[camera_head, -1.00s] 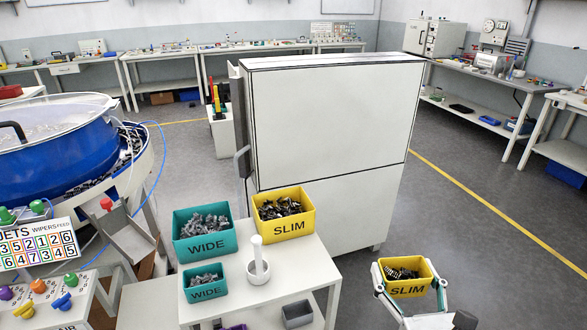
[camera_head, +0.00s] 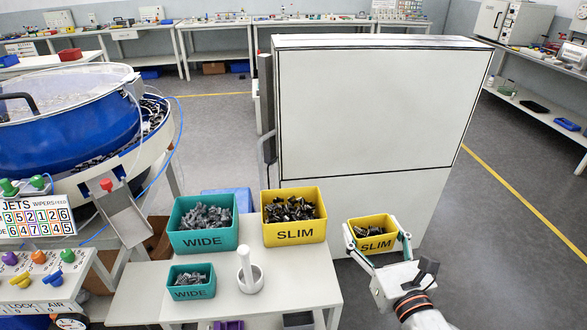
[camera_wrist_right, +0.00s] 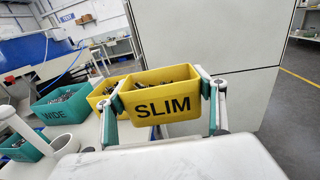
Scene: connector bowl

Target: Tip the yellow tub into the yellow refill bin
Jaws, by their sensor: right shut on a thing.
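The small yellow tub (camera_head: 372,235), marked SLIM, holds dark connector pieces. My right gripper (camera_head: 376,240) is shut on it, one finger along each side, and holds it upright to the right of the table. In the right wrist view the tub (camera_wrist_right: 162,100) sits between the finger pads of the gripper (camera_wrist_right: 163,100). The yellow refill bin (camera_head: 294,234), also marked SLIM, stands on the table's back right with dark pieces in it. In the right wrist view the bin (camera_wrist_right: 97,97) shows behind and left of the tub, partly hidden. My left gripper is not in view.
A large teal WIDE bin (camera_head: 203,240) stands left of the yellow bin, with a small teal WIDE tub (camera_head: 191,293) in front. A white pestle and mortar (camera_head: 250,278) stands nearby on the white table (camera_head: 300,285). A tall white cabinet (camera_head: 375,110) rises behind.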

